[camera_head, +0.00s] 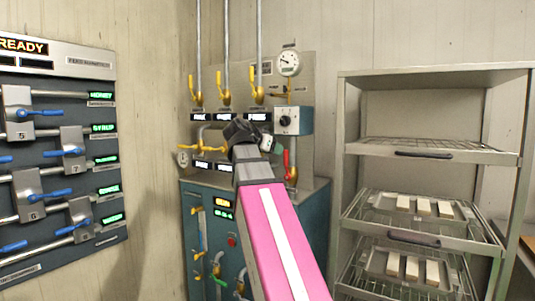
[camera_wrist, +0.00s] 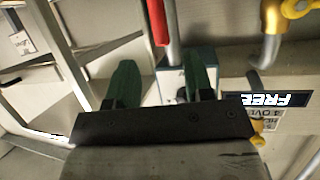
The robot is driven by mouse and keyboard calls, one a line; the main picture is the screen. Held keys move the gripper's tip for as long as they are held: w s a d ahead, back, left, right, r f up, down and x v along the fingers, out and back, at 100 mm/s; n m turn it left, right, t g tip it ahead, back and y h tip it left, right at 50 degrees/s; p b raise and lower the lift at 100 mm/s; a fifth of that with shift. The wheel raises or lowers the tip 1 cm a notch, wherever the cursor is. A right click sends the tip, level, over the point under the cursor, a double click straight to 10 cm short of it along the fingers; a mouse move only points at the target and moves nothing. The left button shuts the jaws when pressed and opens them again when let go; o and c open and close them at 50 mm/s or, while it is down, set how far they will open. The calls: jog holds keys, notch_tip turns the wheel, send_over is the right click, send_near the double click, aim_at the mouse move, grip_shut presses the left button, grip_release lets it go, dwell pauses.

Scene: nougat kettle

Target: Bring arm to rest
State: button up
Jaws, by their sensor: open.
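My pink arm reaches up from the bottom middle of the head view, toward the pipework above the teal cabinet. My gripper (camera_head: 241,130) is a dark shape at the arm's end, seen from behind, in front of the valve panel. In the wrist view, two green fingers of my gripper (camera_wrist: 161,84) stand apart with nothing held between them. A red handle (camera_wrist: 158,22) and a grey pipe show beyond the fingers. I cannot tell the gap between fingers and panel.
The teal cabinet (camera_head: 311,199) stands in the corner with yellow-handled valves (camera_head: 258,91) and a round gauge (camera_head: 289,63). A wall board (camera_head: 88,62) with blue levers is at left. A metal rack (camera_head: 343,150) with trays of pale bars stands at right.

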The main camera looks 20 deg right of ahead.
jog(key=w+a+f+n+g+y, duration=0.1)
jog(key=a+f+n+y, duration=0.1)
jog(key=f, duration=0.8)
jog(key=w+a+f+n+y, duration=0.2)
jog(key=f+n, duration=0.1)
jog(key=f, duration=0.8)
jog(key=w+a+f+n+g+y, duration=0.1)
jog(key=a+f+n+y, duration=0.1)
jog(key=f, duration=0.8)
jog(key=s+a+f+n+g+y, duration=0.1)
jog(key=s+a+f+n+y, duration=0.1)
jog(key=f, duration=0.8)
jog(key=s+a+f+n+g+y, duration=0.1)
jog(key=s+a+f, duration=0.4)
jog(key=f, duration=0.6)
jog(key=s+a+f+n+g+y, duration=0.2)
jog(key=s+f, duration=0.3)
jog(key=f, duration=0.5)
jog(key=shift+a+f+n+y, duration=0.25)
jog(key=shift+a+n+y, duration=0.2)
jog(key=shift+a, duration=0.2)
